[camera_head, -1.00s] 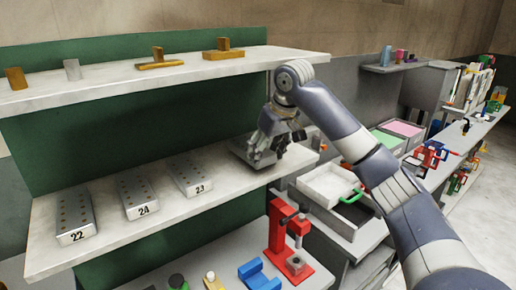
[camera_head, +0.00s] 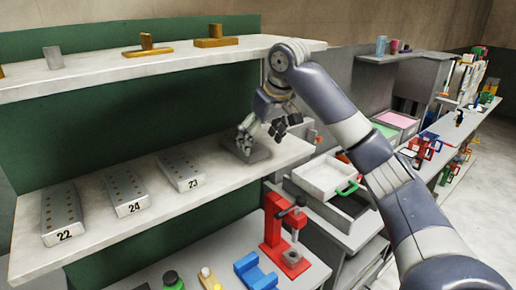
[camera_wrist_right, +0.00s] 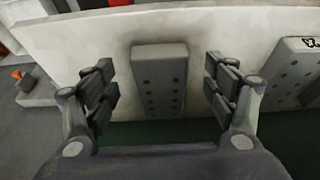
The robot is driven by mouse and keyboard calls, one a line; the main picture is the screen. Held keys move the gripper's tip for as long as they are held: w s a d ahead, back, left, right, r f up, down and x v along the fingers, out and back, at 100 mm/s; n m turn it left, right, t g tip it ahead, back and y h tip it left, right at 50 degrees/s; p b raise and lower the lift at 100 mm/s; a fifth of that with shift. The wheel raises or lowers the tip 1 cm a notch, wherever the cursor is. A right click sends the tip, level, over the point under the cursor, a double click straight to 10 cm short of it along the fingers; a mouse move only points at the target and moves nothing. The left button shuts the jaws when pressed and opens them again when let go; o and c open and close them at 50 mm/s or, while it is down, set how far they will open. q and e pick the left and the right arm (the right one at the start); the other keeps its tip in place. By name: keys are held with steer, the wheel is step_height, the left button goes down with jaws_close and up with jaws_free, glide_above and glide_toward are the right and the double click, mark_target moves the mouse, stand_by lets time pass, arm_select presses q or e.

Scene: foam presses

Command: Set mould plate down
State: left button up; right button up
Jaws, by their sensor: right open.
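A grey mould plate (camera_head: 246,149) lies flat on the middle shelf (camera_head: 150,216), to the right of the plates numbered 22 (camera_head: 62,214), 24 (camera_head: 127,192) and 23 (camera_head: 180,171). My right gripper (camera_head: 263,130) is just above it, open. In the right wrist view the plate (camera_wrist_right: 159,80) lies between the two spread fingers of the right gripper (camera_wrist_right: 160,88), with a gap on each side. Any number on this plate is not visible. My left gripper is not in view.
Below are a red press (camera_head: 283,236), a blue block (camera_head: 255,272) and a white tray (camera_head: 325,176) at the shelf's right end.

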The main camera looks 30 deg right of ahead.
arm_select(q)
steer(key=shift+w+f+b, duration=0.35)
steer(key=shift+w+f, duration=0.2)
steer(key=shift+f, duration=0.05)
arm_select(e)
steer(key=v, duration=0.4)
steer(key=shift+s+r, duration=0.1)
steer(key=shift+r, duration=0.25)
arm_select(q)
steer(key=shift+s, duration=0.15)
